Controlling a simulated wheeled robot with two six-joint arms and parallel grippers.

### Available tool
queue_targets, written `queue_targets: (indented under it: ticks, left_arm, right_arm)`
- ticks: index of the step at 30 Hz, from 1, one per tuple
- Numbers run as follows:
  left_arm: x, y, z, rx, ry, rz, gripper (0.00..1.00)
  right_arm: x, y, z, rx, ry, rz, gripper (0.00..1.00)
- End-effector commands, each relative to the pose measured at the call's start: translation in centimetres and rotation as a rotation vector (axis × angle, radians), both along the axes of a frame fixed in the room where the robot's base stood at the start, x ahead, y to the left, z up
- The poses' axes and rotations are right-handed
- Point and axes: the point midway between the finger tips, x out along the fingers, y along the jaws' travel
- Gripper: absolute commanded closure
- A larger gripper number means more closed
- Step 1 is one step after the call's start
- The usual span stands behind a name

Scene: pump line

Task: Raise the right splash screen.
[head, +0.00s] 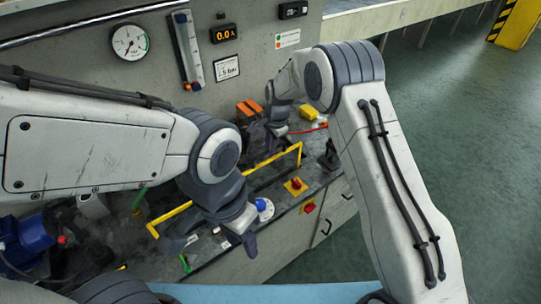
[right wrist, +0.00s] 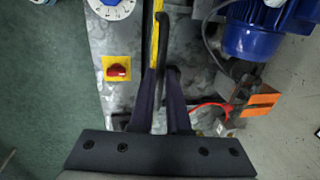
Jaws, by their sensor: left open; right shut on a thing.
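The right splash screen shows as a yellow-edged frame (head: 278,159) standing low along the pump bench, with its yellow bar (right wrist: 156,45) seen almost end-on in the right wrist view. My right gripper (head: 270,143) is at this yellow bar. In the right wrist view its two dark fingers (right wrist: 160,80) are closed on either side of the bar. My left gripper (head: 238,232) is open and empty above the front of the bench, beside the blue-and-white dial (head: 265,207). Another yellow stretch (head: 168,219) shows to the left, partly hidden by my left arm.
A red switch on a yellow plate (head: 295,187) sits on the bench front side; it also shows in the right wrist view (right wrist: 117,69). A blue motor (right wrist: 252,32) and orange blocks (right wrist: 260,104) stand behind the screen. A gauge (head: 130,42) is on the back panel. Open floor lies right.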

Motion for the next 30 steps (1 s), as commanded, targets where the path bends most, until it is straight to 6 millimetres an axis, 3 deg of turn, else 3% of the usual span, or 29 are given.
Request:
queue_targets:
  ticks: [1, 3, 12, 18, 30]
  left_arm:
    - [0.0, 0.0, 1.6, 0.0, 0.0, 0.001, 0.58]
    - [0.0, 0.0, 2.6, 0.0, 0.0, 0.001, 0.58]
    - [0.0, 0.0, 5.7, 0.0, 0.0, -0.004, 0.58]
    - [0.0, 0.0, 6.5, 0.0, -0.001, -0.006, 0.58]
    - [0.0, 0.0, 6.6, 0.0, -0.001, -0.007, 0.58]
  right_arm:
    - [0.3, 0.0, 2.8, 0.002, -0.011, -0.001, 1.0]
    - [0.3, 0.0, 4.9, 0.002, -0.011, -0.001, 1.0]
    - [0.2, 0.0, 11.4, 0.0, -0.01, 0.001, 1.0]
    - [0.2, 0.0, 13.2, 0.001, -0.008, 0.0, 1.0]
    - [0.3, 0.0, 13.8, 0.002, -0.011, -0.001, 1.0]
